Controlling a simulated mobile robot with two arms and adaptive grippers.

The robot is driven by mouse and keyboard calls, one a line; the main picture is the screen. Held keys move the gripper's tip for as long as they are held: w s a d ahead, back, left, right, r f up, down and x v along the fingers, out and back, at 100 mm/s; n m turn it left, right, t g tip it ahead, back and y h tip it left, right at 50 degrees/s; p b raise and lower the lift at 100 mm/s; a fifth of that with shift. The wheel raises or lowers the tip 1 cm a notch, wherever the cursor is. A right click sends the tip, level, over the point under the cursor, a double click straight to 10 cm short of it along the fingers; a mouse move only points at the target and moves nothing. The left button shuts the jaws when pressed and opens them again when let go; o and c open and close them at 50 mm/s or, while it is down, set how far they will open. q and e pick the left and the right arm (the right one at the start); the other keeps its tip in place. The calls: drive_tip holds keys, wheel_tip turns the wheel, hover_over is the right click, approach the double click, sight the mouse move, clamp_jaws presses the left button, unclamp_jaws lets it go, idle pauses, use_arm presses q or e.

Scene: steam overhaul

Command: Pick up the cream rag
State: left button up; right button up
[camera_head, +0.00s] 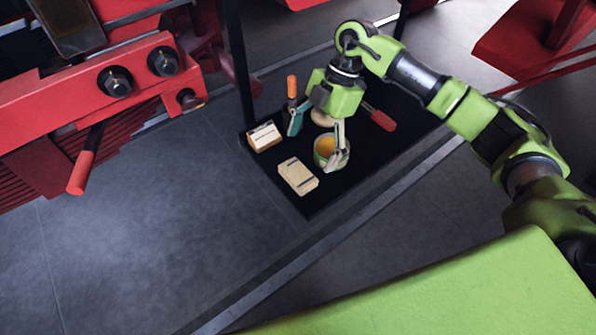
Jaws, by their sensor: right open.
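The cream rag (298,177) looks like a folded, flat rectangle with dark stripes. It lies near the front left of a black tray or shelf (310,203). My right gripper (337,160) is open and points down at a green tin (322,159) with orange-yellow contents, to the right of the rag. Its fingers overlap the tin in the picture; I cannot tell whether they touch it. The gripper is apart from the rag. My left gripper is not in view.
A small box (264,136) with pale contents stands behind the rag. An orange-handled tool (292,88), a red-handled tool (380,118) and a round tan object (322,118) are behind the tin. A dark post rises at the shelf's left; red machinery (90,100) stands left.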

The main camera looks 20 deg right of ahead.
sight(299, 172)
drive_tip(key=shift+x, duration=1)
drive_tip(key=shift+s+a+f+p, duration=0.1)
drive_tip(key=shift+a+f+p, duration=0.25)
drive_tip(key=shift+f+p, duration=0.2)
drive_tip(key=p+x, duration=0.1)
drive_tip(key=x, duration=0.2)
drive_tip(key=shift+a+f+p, duration=0.15)
drive_tip(key=shift+a+p, duration=0.05)
drive_tip(key=shift+p, duration=0.15)
drive_tip(key=shift+a+f, duration=0.1)
drive_tip(key=shift+f, duration=0.25)
drive_tip(key=c, duration=1.2)
